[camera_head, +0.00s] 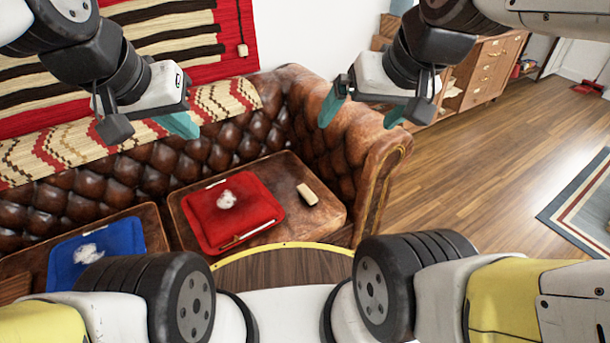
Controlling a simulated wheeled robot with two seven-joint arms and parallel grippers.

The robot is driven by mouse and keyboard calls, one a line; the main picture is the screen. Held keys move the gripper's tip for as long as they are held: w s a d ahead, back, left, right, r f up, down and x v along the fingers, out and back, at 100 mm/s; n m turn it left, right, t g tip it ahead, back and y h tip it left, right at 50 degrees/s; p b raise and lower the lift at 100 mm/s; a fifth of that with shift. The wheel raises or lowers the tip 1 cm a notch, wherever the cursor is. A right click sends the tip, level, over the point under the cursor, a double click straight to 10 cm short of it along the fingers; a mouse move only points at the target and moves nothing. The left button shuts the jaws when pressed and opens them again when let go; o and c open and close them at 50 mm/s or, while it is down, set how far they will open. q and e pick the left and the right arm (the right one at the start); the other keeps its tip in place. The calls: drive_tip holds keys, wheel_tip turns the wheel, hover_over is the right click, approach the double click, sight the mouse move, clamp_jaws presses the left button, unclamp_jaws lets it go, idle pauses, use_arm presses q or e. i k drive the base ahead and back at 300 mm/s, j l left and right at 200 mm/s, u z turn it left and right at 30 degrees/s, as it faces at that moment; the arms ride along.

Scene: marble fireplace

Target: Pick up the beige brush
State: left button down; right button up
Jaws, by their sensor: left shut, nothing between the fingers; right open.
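A small beige brush (307,194) lies on the right part of the brown leather sofa seat (322,218), to the right of a red tray. My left gripper (180,124) is at the upper left, above the sofa back and away from the brush. It is shut and empty, with its teal fingertips together. My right gripper (362,110) is above the sofa's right arm, up and to the right of the brush. Its teal fingers are spread apart with nothing between them.
The red tray (205,232) holds a white crumpled thing (227,199) and thin sticks. A blue tray (66,273) with another white lump lies to the left. The sofa's rolled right arm (378,170) rises beside the brush. Wooden floor (475,160) is open at right.

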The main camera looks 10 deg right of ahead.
sight(310, 200)
drive_tip(key=z, duration=0.25)
drive_tip(key=u, duration=1.55)
drive_tip(key=z, duration=1.55)
drive_tip(key=i+u, duration=0.45)
drive_tip(key=i, duration=0.3)
drive_tip(key=l, duration=0.05)
